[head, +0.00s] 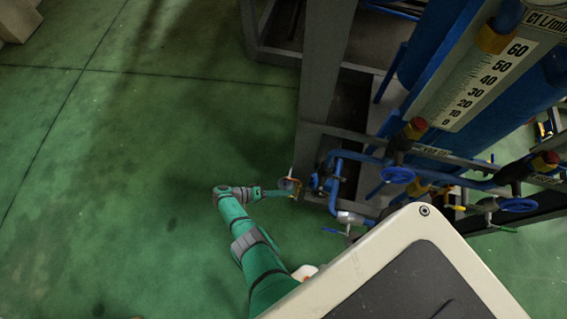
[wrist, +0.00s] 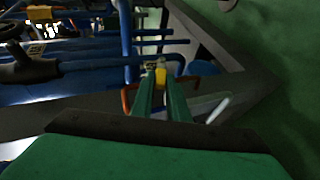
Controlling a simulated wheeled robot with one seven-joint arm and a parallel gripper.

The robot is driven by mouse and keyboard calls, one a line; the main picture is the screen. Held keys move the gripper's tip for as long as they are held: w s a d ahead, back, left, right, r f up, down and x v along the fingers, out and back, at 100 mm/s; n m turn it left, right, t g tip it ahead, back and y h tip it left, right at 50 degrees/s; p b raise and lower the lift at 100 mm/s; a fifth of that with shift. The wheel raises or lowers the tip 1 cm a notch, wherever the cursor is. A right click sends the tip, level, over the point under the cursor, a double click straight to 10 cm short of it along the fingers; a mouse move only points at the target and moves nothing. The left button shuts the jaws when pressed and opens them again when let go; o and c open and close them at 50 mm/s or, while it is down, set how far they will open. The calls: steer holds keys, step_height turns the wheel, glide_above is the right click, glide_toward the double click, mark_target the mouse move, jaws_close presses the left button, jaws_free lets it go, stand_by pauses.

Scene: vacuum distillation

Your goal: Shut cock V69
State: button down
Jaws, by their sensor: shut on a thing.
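My gripper (head: 293,190) reaches the pipework at the lower left corner of the blue rig. In the wrist view its two green fingers (wrist: 161,88) are close together, shut on a small yellow part (wrist: 161,74), which looks like part of a cock. An orange-red bent piece (wrist: 127,96) shows just left of the fingers, and a pale lever (wrist: 217,110) to their right. I cannot read a V69 label in either view, and the fingers hide most of the cock's body.
Blue pipes (head: 345,158) and a grey frame post (head: 318,95) stand close to the gripper. The green floor (head: 110,180) on the left is clear.

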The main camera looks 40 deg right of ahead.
steer(key=shift+s, duration=0.1)
steer(key=c, duration=1.8)
jaws_free()
steer(key=shift+c, duration=0.2)
steer(key=shift+o, duration=0.6)
steer(key=v, duration=1)
steer(key=shift+w+a, duration=0.3)
